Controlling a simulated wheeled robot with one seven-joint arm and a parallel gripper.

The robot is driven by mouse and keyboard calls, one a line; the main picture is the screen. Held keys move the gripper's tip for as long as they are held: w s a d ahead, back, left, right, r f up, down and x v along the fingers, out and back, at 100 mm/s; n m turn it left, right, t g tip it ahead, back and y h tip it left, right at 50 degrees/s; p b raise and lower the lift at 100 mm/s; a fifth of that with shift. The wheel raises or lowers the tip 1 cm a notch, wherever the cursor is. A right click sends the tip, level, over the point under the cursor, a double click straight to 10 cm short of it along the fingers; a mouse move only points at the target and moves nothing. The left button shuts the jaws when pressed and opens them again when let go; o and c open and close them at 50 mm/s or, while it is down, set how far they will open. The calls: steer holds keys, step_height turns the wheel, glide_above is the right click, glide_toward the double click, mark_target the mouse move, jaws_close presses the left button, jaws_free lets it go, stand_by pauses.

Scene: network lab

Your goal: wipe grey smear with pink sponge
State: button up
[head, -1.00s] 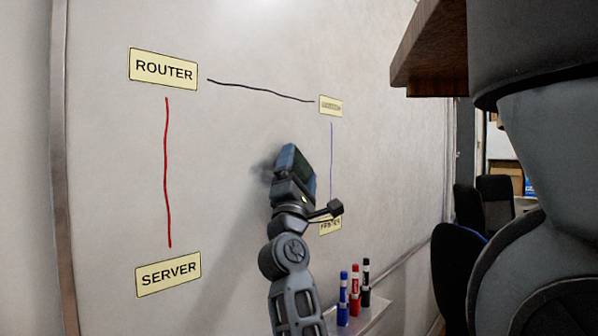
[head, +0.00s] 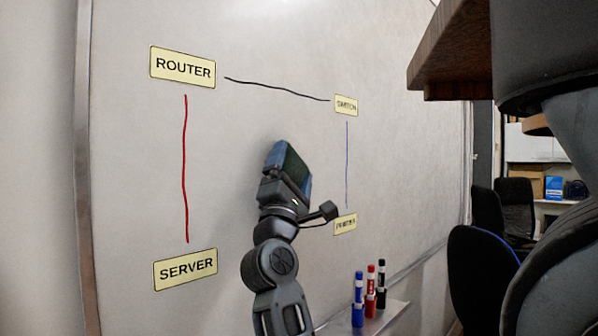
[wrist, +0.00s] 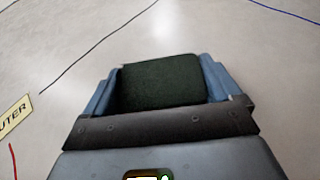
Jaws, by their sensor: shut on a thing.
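My gripper (head: 282,162) is at the whiteboard, between the red line and the thin blue line. Its blue fingers are shut on a dark green sponge-like pad (wrist: 162,82), which also shows in the head view (head: 294,168). No pink shows on it, and its board-facing side is hidden. I cannot tell whether the pad touches the whiteboard (head: 230,190). No grey smear can be made out clearly now; any part behind my gripper is hidden.
The board carries labels ROUTER (head: 183,69), SERVER (head: 185,269), SWITCH (head: 345,105) and a partly blurred one (head: 345,224), joined by drawn lines. Blue, red and black markers (head: 369,290) stand on a ledge (head: 385,318) at lower right. A wooden shelf edge (head: 445,60) juts in at upper right.

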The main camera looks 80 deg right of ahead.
steer(key=shift+w+a+b, duration=0.35)
steer(key=shift+w+a, duration=0.25)
steer(key=shift+a, duration=0.3)
steer(key=shift+w+a+b, duration=0.3)
steer(key=shift+w+a, duration=0.3)
steer(key=shift+a, duration=0.25)
steer(key=shift+s+d+p, duration=0.25)
steer(key=shift+s+d, duration=0.75)
steer(key=shift+d, duration=0.6)
steer(key=shift+s+d+p, duration=0.3)
steer(key=shift+s+d, duration=0.75)
steer(key=shift+d, duration=0.6)
steer(key=shift+s+d+p, duration=0.25)
steer(key=shift+s+d, duration=0.75)
steer(key=shift+d, duration=0.6)
steer(key=shift+a, duration=0.1)
